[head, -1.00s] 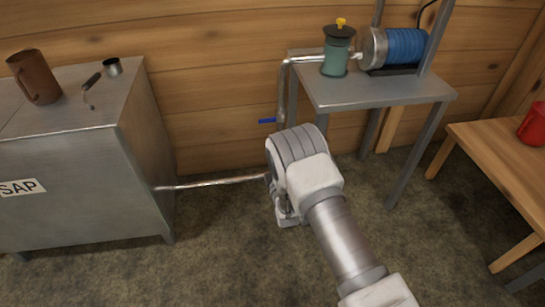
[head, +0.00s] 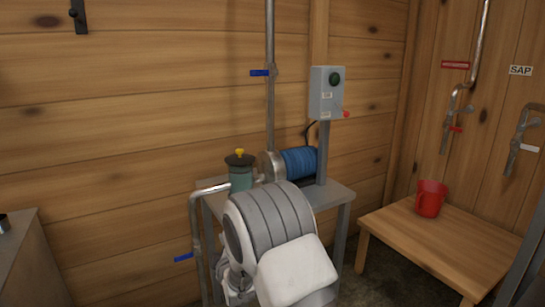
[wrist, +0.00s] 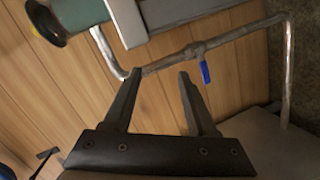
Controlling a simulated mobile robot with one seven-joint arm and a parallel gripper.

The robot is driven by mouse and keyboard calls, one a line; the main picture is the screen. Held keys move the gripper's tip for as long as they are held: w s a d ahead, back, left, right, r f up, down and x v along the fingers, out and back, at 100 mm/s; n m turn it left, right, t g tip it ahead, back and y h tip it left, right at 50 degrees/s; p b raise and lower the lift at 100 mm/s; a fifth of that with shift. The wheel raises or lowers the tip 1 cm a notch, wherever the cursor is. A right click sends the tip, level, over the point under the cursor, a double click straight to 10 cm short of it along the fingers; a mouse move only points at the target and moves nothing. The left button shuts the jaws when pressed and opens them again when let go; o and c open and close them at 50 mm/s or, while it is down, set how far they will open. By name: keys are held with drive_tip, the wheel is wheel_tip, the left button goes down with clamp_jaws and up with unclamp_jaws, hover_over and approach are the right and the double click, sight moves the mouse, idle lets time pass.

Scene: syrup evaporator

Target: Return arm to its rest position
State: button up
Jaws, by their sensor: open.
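My gripper (wrist: 142,72) shows in the wrist view with its two dark fingers apart and nothing between them. Beyond the fingers is a metal pipe with a blue valve handle (wrist: 205,72), set against the plank wall. In the head view my arm rises in front of the metal pump stand (head: 335,195), and its wrist hides part of the stand. The fingers are hidden in the head view.
On the stand are a green canister (head: 240,178) with a yellow knob and a blue motor (head: 300,161). A grey switch box (head: 326,93) stands above them. A red bucket (head: 430,198) sits on a wooden bench (head: 440,240) at right. A metal tank (head: 30,265) edges in at left.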

drive_tip(key=s+d+r+m+g+h, duration=0.2)
drive_tip(key=s+d+r+m, duration=0.35)
drive_tip(key=d+r, duration=0.35)
drive_tip(key=s+d+r+m+g+h, duration=0.15)
drive_tip(key=s+d+r+m, duration=0.25)
drive_tip(key=s+d+r, duration=0.4)
drive_tip(key=s+d+r+m+g+h, duration=0.15)
drive_tip(key=s+d+m, duration=0.35)
drive_tip(key=s, duration=0.8)
drive_tip(key=s+d+r+m+g, duration=0.1)
drive_tip(key=s+d+m+g, duration=0.2)
drive_tip(key=s+d, duration=0.75)
drive_tip(key=s+a+r+p, duration=0.1)
drive_tip(key=r+p, duration=1.2)
drive_tip(key=p, duration=0.1)
drive_tip(key=s+a+r+p, duration=0.1)
drive_tip(key=a+r+p, duration=0.1)
drive_tip(key=r+p, duration=1.2)
drive_tip(key=shift+r, duration=0.15)
drive_tip(key=shift+s, duration=0.1)
